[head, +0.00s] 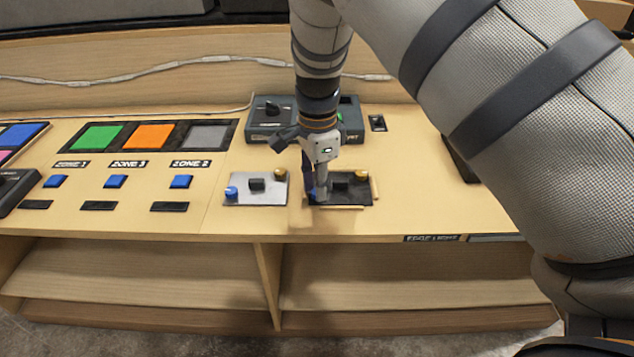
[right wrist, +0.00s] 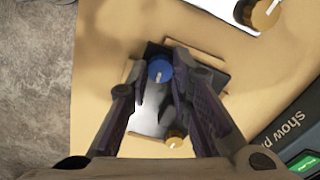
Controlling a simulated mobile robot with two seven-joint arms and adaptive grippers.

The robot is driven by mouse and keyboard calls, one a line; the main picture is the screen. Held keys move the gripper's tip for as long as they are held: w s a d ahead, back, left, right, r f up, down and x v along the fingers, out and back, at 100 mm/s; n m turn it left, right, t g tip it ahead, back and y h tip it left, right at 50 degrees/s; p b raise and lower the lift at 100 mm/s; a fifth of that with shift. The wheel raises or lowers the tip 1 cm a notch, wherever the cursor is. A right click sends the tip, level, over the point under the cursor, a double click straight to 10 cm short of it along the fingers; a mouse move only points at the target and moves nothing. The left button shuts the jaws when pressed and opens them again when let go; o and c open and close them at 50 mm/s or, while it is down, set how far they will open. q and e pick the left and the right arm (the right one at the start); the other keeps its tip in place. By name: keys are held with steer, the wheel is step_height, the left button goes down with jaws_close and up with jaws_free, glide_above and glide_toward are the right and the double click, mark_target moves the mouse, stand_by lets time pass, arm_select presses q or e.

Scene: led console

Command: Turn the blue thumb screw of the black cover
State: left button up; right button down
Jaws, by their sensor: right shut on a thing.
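The black cover (head: 358,197) lies on the console, with a black block and a brass screw on it. In the right wrist view part of the cover (right wrist: 150,118) looks pale, perhaps from glare. My right gripper (head: 314,194) points down at the cover's left side. Its fingers (right wrist: 159,80) are shut on the blue thumb screw (right wrist: 159,70), whose top shows a pale line. In the head view the fingers mostly hide this screw. The brass screw (right wrist: 176,139) sits at the opposite corner, clear of the fingers. My left gripper is not in view.
A white cover (head: 257,198) with a blue screw (head: 231,193) and brass screw lies just left. A grey-green box (head: 262,122) with a black knob stands behind. Several coloured panels and blue switches are further left. My right arm fills the right side.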

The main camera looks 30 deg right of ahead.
steer(key=shift+w+d+r+m, duration=0.1)
steer(key=shift+w+r+m, duration=0.1)
steer(key=shift+r+m, duration=0.25)
steer(key=shift+f+m, duration=0.1)
steer(key=shift+m, duration=0.15)
steer(key=c, duration=1.4)
jaws_free()
steer(key=shift+s+f, duration=0.1)
steer(key=shift+f, duration=0.05)
step_height(320, 180, up, 12)
steer(key=shift+r, duration=0.1)
